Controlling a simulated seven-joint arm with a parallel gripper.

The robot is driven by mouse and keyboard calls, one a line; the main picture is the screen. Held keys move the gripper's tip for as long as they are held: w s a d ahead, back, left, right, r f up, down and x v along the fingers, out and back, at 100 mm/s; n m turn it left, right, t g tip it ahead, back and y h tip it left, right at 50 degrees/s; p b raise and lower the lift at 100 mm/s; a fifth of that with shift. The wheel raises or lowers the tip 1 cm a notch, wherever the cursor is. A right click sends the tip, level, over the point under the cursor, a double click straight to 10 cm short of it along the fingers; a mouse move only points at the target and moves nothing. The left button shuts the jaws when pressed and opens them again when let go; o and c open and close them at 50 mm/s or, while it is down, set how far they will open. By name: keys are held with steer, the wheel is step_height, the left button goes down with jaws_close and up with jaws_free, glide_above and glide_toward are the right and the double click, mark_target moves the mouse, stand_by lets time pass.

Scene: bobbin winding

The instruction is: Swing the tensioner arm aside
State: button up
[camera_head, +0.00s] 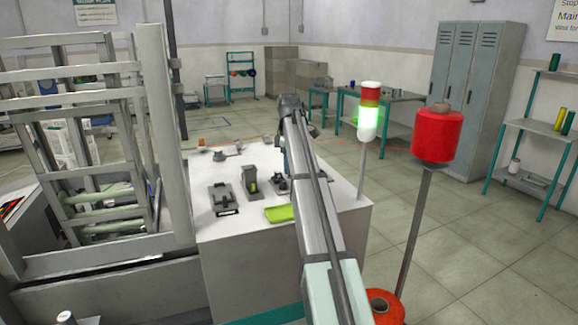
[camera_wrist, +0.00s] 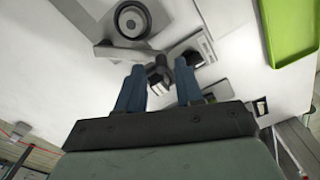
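My gripper (camera_wrist: 160,78) shows in the wrist view with two blue fingers spread apart. A small dark knob-like part (camera_wrist: 157,72) shows between the fingertips; I cannot tell whether either finger touches it. It may belong to the tensioner arm, which I cannot pick out for certain. A grey fixture with a round dark-ringed disc (camera_wrist: 132,20) lies just beyond the fingers, up and to the left. In the head view my arm reaches over the white bench, and the fingers are mostly hidden behind it. A small dark fixture (camera_head: 277,184) shows just left of the arm.
A lime-green tray (camera_head: 279,213) lies near the bench's front edge; it also shows in the wrist view (camera_wrist: 292,35). A flat dark fixture (camera_head: 223,199) and an upright grey one (camera_head: 249,181) stand left. A lit signal lamp (camera_head: 368,112) and red thread cone (camera_head: 437,136) stand right.

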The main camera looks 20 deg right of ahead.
steer(key=shift+r, duration=3.25)
